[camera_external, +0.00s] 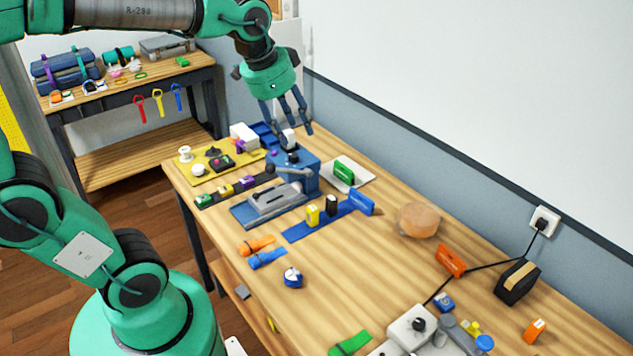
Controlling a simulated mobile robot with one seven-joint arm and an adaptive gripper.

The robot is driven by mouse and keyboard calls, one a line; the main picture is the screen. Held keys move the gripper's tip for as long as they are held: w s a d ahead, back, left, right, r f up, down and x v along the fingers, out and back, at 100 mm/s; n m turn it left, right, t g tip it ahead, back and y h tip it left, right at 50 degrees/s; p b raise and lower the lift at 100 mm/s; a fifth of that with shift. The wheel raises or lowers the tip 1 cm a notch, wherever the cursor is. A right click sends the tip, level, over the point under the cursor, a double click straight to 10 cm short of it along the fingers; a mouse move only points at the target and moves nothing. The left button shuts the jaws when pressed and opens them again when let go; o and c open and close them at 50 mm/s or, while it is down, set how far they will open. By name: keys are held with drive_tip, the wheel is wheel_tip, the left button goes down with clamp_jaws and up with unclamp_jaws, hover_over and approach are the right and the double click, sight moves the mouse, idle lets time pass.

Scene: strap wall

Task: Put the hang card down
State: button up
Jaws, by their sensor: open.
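My gripper (288,122) is open, fingers pointing down, above the back of the wooden workbench (385,260). I see nothing held between its fingers. Below it stands a blue machine (293,165) with a small white piece on its top, close under the fingertips; I cannot tell whether they touch.
A blue strip (305,229) with yellow, black and blue pieces lies in front. A yellow mat (223,172) is at the left. A round tan object (418,219), an orange piece (450,261) and a black box (517,282) with cables are at the right.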

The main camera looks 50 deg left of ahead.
drive_tip(key=s+d+f+n, duration=0.1)
drive_tip(key=s+n, duration=0.1)
drive_tip(key=s, duration=0.5)
drive_tip(key=s+d+f+n+t, duration=0.1)
drive_tip(key=s+d+n, duration=0.1)
drive_tip(key=s, duration=0.4)
drive_tip(key=shift+s+d+f+n, duration=0.15)
drive_tip(key=shift+s+n, duration=0.15)
drive_tip(key=shift+s, duration=0.05)
